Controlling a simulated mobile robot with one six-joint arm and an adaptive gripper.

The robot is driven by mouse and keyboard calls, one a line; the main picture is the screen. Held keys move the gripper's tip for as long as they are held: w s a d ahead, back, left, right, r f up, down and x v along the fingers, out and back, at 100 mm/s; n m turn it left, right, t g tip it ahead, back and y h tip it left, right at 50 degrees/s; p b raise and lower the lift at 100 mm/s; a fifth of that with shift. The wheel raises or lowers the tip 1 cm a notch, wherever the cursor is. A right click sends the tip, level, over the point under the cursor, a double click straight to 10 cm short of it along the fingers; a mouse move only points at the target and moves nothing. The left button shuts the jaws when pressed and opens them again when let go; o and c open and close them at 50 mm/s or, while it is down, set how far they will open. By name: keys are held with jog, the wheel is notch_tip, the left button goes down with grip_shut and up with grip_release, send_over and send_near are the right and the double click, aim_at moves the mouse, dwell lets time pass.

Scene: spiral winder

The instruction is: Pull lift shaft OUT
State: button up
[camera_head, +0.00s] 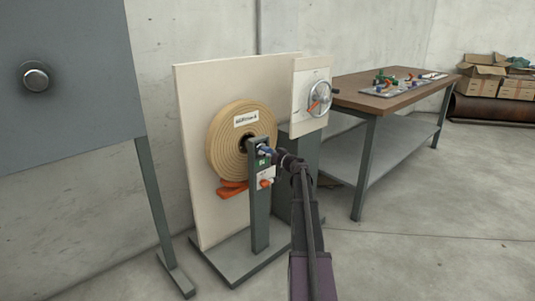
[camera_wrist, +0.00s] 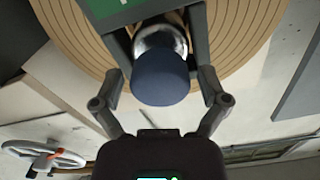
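The lift shaft shows in the wrist view as a dark blue rounded knob (camera_wrist: 161,80) on a shiny metal shaft (camera_wrist: 160,40). It sits in a grey post (camera_head: 259,205) in front of the coil; in the head view the blue knob (camera_head: 264,151) is small beside my gripper (camera_head: 277,157). In the wrist view my gripper (camera_wrist: 159,80) is open, with one finger on each side of the knob and a visible gap on both sides. How far the shaft reaches behind the post is hidden.
A tan spiral coil (camera_head: 222,138) hangs on a cream board (camera_head: 198,200). An orange lever (camera_head: 232,188) is below it. A handwheel (camera_head: 320,98) is to the right, also in the wrist view (camera_wrist: 42,155). A workbench (camera_head: 395,91) stands further right. Floor in the right foreground is clear.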

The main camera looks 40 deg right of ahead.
jog(key=c, duration=0.9)
jog(key=s, duration=1.1)
jog(key=shift+s+d, duration=0.2)
jog(key=shift+d, duration=0.2)
jog(key=shift+c, duration=0.2)
jog(key=o, duration=1.3)
jog(key=shift+s, duration=0.15)
jog(key=s, duration=0.7)
jog(key=s+d, duration=0.1)
jog(key=s, duration=0.3)
jog(key=shift+s, duration=0.35)
